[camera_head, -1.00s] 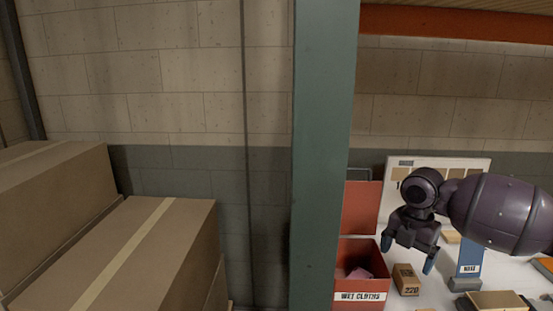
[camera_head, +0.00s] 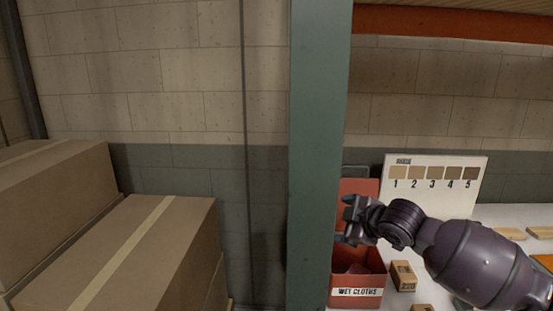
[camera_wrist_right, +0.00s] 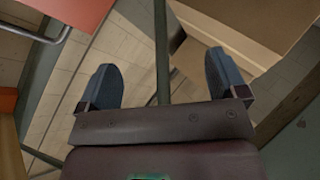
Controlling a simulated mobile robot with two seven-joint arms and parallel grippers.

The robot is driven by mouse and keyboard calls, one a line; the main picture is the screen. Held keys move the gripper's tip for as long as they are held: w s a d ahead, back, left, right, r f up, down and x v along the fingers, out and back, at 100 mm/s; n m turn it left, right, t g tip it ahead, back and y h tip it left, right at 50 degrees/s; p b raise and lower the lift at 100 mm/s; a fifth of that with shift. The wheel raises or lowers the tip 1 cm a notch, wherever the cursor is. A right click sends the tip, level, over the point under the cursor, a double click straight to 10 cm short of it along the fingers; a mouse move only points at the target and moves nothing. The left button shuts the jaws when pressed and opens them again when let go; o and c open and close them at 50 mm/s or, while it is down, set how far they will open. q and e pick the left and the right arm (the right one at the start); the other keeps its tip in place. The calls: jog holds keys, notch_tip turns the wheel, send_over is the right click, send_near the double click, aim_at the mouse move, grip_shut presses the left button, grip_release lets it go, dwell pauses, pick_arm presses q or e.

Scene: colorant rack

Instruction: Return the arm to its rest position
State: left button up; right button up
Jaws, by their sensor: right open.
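My right gripper (camera_head: 345,220) is in front of the red bin, close to the green post, in the head view. In the right wrist view its two blue-padded fingers (camera_wrist_right: 165,88) stand wide apart with nothing between them. My right arm (camera_head: 470,260) reaches in from the lower right over the table. My left gripper is not in any view.
The green post (camera_head: 314,150) stands just left of my right gripper. The red bin (camera_head: 357,290) marked WET CLOTHS, a small box (camera_head: 403,276) and a numbered colour board (camera_head: 435,185) are on the white table (camera_head: 505,214). Cardboard boxes (camera_head: 130,250) fill the lower left.

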jog(key=s+d+f+m+h, duration=0.2)
jog(key=s+f+m, duration=0.3)
jog(key=s+f, duration=0.6)
jog(key=s+d+f+m+h+b, duration=0.1)
jog(key=s+d+f+m, duration=0.4)
jog(key=s+f, duration=0.6)
jog(key=s+d+f+m+h, duration=0.3)
jog(key=s+d+f+m, duration=0.1)
jog(key=s+f, duration=0.7)
jog(key=shift+s+d+f+m+t+b, duration=0.15)
jog(key=shift+s+f+m+t+b, duration=0.15)
jog(key=shift+s+m, duration=0.6)
jog(key=shift+s, duration=0.15)
jog(key=shift+c, duration=0.3)
